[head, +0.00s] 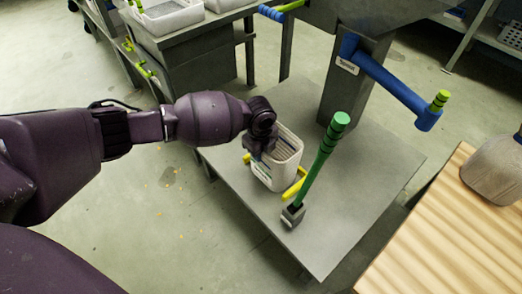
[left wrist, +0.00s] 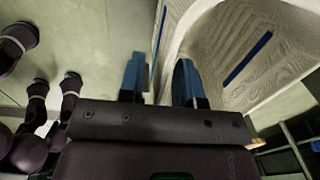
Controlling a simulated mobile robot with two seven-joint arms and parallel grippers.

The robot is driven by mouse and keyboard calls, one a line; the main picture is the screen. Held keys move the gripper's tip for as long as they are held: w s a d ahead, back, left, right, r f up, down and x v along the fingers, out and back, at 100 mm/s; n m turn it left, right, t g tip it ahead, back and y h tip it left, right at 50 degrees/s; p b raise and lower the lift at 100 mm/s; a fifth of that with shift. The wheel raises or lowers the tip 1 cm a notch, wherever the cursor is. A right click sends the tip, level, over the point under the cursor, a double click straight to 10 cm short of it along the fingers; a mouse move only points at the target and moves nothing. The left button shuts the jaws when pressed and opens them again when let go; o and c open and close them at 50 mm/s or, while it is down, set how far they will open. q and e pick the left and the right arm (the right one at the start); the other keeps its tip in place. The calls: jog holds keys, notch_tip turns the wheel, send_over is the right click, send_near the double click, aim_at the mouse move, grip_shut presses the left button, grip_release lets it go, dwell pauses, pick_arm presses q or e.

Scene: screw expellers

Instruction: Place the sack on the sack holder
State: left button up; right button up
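A pale, open-topped woven sack (head: 284,173) with dark stripes stands upright on the low grey table in the head view. Yellow bars (head: 293,189) show at its base; they may be the sack holder, but the contact is hidden. My left gripper (head: 260,150) is at the sack's near-left rim. In the left wrist view my left gripper (left wrist: 160,80) has its blue fingers apart, with the edge of the sack's wall (left wrist: 225,50) between them. The right finger is on the inner side. My right gripper is out of view.
A green-handled lever (head: 323,160) rises just right of the sack. A grey post (head: 350,95) with a blue arm (head: 395,90) stands behind. A wooden table (head: 440,240) with a beige rounded object (head: 497,170) is at right. The grey tabletop (head: 375,175) is clear on its right.

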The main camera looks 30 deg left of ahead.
pick_arm(q)
notch_tip(320, 180, up, 12)
jog(key=p, duration=0.4)
jog(key=shift+s+r+p, duration=0.15)
jog(key=shift+s+p, duration=0.05)
jog(key=shift+p, duration=0.1)
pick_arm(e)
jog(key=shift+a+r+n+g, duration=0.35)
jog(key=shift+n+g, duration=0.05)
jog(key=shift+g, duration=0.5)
pick_arm(q)
jog(key=shift+a, duration=0.1)
